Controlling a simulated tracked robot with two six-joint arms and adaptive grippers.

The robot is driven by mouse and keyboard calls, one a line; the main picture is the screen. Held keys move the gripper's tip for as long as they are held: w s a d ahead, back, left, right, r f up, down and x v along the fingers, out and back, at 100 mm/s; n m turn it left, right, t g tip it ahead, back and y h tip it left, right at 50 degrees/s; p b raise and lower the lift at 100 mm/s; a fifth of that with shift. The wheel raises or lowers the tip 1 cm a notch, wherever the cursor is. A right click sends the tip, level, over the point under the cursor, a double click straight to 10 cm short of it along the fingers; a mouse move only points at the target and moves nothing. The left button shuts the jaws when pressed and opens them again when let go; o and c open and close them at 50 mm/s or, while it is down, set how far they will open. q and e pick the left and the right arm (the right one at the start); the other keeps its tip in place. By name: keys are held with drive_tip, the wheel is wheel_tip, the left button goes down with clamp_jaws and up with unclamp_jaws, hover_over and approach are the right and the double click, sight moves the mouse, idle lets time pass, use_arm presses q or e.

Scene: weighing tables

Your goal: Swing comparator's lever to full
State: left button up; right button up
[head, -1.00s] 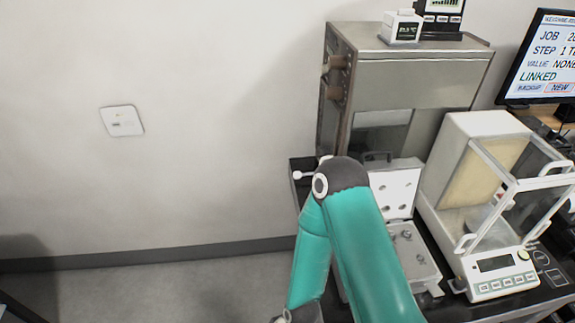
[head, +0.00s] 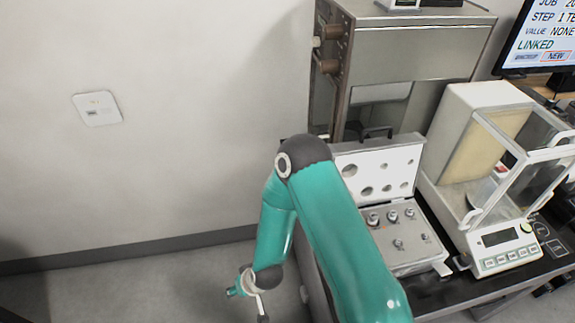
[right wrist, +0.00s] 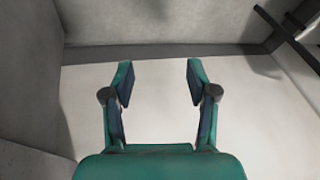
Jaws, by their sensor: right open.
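A tall grey metal cabinet (head: 420,55), which appears to be the comparator, stands against the wall in the head view. Brown knob-like parts (head: 331,66) stick out from its left side, with a pale end beside the upper one. I cannot tell which part is the lever or how it is set. My right arm crosses in front, its elbow below the cabinet, and its forearm hangs down to the left of the table. In the right wrist view my right gripper (right wrist: 160,80) is open and empty, with bare floor and wall beyond. My left gripper is not in view.
An open weight case (head: 417,240) with several weights lies right of my arm. A glass-sided balance (head: 470,150) stands further right, below a monitor (head: 545,40). A small white wall plate (head: 97,108) is at the left. The floor left of the table is clear.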

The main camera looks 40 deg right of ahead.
drive_tip(key=w+d+m+t+h+b, duration=0.2)
drive_tip(key=w+d+t+h+b, duration=0.3)
drive_tip(key=w, duration=0.6)
drive_tip(key=w+d+m+t+h+b, duration=0.1)
drive_tip(key=w+d+m+h+b, duration=0.2)
drive_tip(key=w+d, duration=0.6)
drive_tip(key=d+r+m+g+h+b, duration=0.8)
drive_tip(key=r+m+h+b, duration=0.15)
drive_tip(key=h, duration=0.25)
use_arm(q)
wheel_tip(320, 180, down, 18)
drive_tip(key=p, duration=0.2)
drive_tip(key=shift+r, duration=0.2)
use_arm(e)
drive_tip(key=shift+t, duration=0.3)
drive_tip(key=w+d, duration=0.1)
drive_tip(key=d, duration=0.4)
drive_tip(key=w+d, duration=0.1)
drive_tip(key=d, duration=0.4)
drive_tip(key=w+d, duration=0.1)
drive_tip(key=d, duration=0.4)
drive_tip(key=shift+w+r, duration=0.2)
drive_tip(key=shift+r, duration=0.1)
clamp_jaws()
